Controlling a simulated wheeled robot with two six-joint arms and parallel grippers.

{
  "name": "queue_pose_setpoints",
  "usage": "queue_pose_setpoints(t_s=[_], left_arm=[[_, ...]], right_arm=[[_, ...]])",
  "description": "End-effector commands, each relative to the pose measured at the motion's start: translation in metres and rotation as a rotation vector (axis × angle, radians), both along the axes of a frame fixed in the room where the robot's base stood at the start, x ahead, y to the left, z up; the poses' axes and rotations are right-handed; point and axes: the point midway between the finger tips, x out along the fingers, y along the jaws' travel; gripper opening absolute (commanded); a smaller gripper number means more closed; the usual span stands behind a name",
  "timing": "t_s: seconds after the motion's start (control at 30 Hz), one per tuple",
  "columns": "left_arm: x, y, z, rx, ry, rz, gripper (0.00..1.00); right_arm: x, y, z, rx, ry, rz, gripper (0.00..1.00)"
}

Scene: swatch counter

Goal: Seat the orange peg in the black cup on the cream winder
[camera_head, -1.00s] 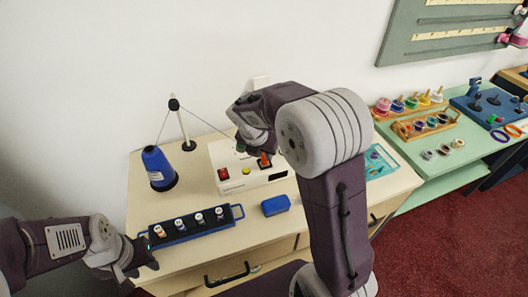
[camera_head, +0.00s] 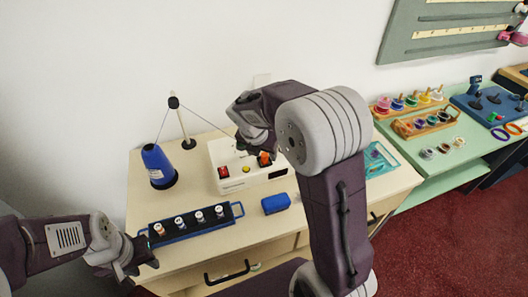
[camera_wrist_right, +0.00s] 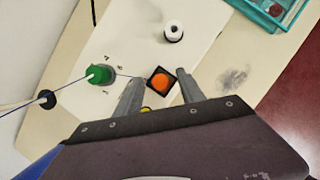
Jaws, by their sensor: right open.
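The cream winder (camera_head: 232,182) stands on the counter with a red button, a yellow button and a green part on top. The orange peg (camera_head: 264,157) is at the black cup (camera_wrist_right: 151,75) on the winder. In the right wrist view, the peg's round orange top (camera_wrist_right: 160,83) lies inside the cup's square outline; its depth in the cup cannot be told. My right gripper (camera_wrist_right: 159,86) is open, with one finger on each side of the cup, apart from the peg. My left gripper (camera_head: 149,252) is low at the left, near the blue tray; its jaws are unclear.
A blue tray (camera_head: 238,210) with several small spools stands at the front left. A blue cone of thread (camera_head: 156,163) and a thread stand (camera_head: 187,142) are behind it. A blue box (camera_head: 275,204) lies in front of the winder. A teal tray (camera_head: 378,160) is to the right.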

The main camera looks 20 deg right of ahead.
Motion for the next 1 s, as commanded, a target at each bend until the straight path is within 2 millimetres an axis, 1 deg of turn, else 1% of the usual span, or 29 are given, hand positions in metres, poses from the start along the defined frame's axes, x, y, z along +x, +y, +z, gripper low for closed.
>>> queue_pose_setpoints(t_s=[0.07,0.3,0.43,0.57,1.0], left_arm=[[0.0,0.0,0.003,0.0,0.0,0.0,0.36],[0.0,0.0,0.014,0.0,0.0,0.0,0.36],[0.0,0.0,0.016,0.0,0.0,0.0,0.36],[0.0,0.0,0.017,0.0,0.0,0.0,0.36],[0.0,0.0,0.016,0.0,0.0,0.0,0.36]], right_arm=[[-0.002,0.003,0.011,0.0,-0.004,0.001,0.46],[-0.016,0.018,0.06,0.001,-0.005,0.002,0.46],[-0.021,0.024,0.077,0.0,-0.003,0.001,0.46],[-0.024,0.026,0.082,0.001,-0.001,0.0,0.46],[-0.024,0.026,0.082,0.001,-0.001,0.0,0.46]])
